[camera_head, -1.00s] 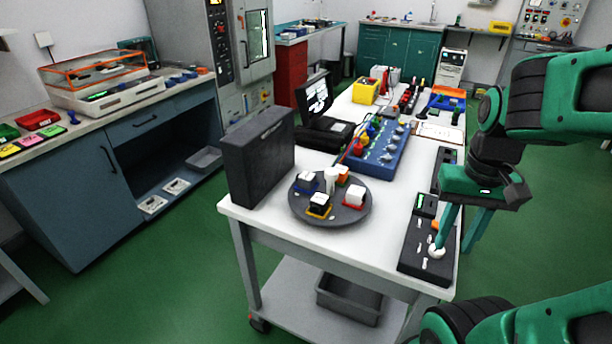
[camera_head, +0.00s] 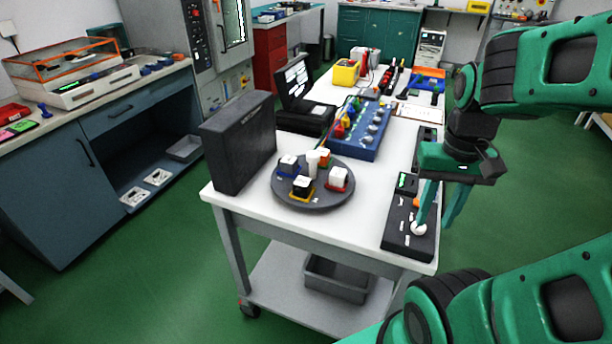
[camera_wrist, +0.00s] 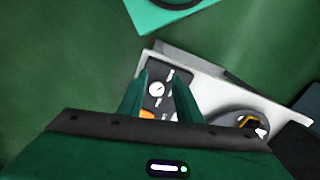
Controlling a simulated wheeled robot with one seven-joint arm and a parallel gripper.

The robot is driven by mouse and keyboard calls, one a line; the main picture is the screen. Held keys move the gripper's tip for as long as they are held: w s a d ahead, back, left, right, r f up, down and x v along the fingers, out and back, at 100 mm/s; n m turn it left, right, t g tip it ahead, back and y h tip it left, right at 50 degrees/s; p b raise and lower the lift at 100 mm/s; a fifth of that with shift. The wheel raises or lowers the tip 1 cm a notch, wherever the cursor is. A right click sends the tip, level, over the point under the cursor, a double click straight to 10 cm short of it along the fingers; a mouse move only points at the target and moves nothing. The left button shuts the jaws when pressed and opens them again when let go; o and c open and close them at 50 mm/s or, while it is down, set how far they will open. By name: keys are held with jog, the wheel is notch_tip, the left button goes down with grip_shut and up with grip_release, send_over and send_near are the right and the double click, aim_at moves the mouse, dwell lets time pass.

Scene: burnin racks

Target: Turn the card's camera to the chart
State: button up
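A round grey turntable (camera_head: 313,201) sits on the front of the white bench, with several small camera-like blocks on blue, orange, red and yellow bases around a white post (camera_head: 312,163). A dark upright panel (camera_head: 238,145) stands left of it; any chart on it is hidden. A black control box (camera_head: 398,243) with a small green-lit screen (camera_head: 406,183) and a white knob (camera_head: 418,228) lies at the front right. My gripper (camera_head: 434,222) points down over the box, fingers apart. In the wrist view the knob (camera_wrist: 157,88) shows between the open fingers, apparently not gripped.
A blue box with knobs (camera_head: 360,130) and an open black case (camera_head: 305,105) stand behind the turntable. A grey bin (camera_head: 335,280) is on the lower shelf. A blue-grey counter (camera_head: 100,150) stands at the left. Green floor lies clear between counter and bench.

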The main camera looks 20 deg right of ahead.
jog(key=o, duration=0.3)
jog(key=shift+s+r, duration=0.2)
jog(key=shift+s, duration=0.1)
jog(key=shift+o, duration=0.2)
notch_tip(320, 180, up, 8)
jog(key=n, duration=0.6)
send_over(313, 153)
notch_tip(313, 153, down, 11)
jog(key=shift+s+r, duration=0.1)
jog(key=shift+r, duration=0.1)
grip_shut()
